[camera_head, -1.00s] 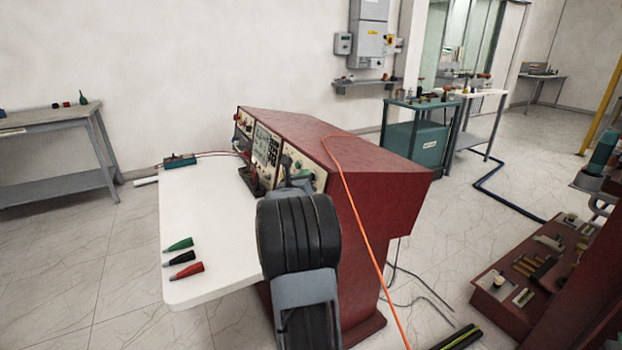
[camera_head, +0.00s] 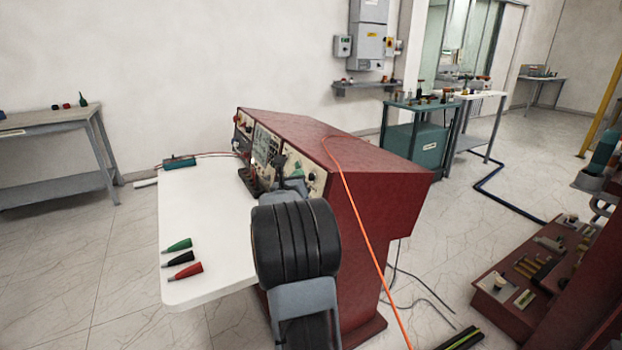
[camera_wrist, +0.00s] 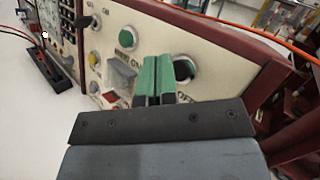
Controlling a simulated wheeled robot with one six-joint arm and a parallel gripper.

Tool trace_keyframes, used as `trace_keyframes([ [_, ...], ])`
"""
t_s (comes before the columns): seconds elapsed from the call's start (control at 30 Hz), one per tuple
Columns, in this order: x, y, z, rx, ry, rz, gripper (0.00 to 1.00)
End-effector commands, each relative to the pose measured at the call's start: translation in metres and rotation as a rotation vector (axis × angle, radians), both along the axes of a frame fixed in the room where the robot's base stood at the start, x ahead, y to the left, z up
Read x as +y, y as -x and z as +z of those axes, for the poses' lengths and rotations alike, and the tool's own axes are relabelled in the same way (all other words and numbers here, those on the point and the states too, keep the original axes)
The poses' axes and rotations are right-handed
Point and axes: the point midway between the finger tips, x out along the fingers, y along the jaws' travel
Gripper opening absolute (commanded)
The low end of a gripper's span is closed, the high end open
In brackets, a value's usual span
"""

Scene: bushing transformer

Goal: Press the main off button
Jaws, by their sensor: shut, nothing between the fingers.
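The cream control panel (camera_wrist: 215,48) fills the middle of the wrist view, with a green round button (camera_wrist: 128,37) above a label that reads like MAIN ON. Right of it is a second round control (camera_wrist: 186,68) with a pale ring and a dark centre, partly hidden behind my fingers. In the head view my arm mostly hides the gripper near the panel (camera_head: 304,172).
The red console (camera_head: 370,200) has an orange cable (camera_head: 365,235) over its top and side. The white tabletop (camera_head: 205,225) holds green, black and red plugs at its front. A yellow button (camera_wrist: 94,59) and black stand (camera_wrist: 45,72) lie left of my fingers.

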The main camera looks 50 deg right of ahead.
Motion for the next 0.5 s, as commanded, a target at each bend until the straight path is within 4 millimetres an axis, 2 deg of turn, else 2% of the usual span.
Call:
trace_keyframes([
  [0.5,0.039,-0.016,0.01,-0.001,0.0,0.001,0.0],
])
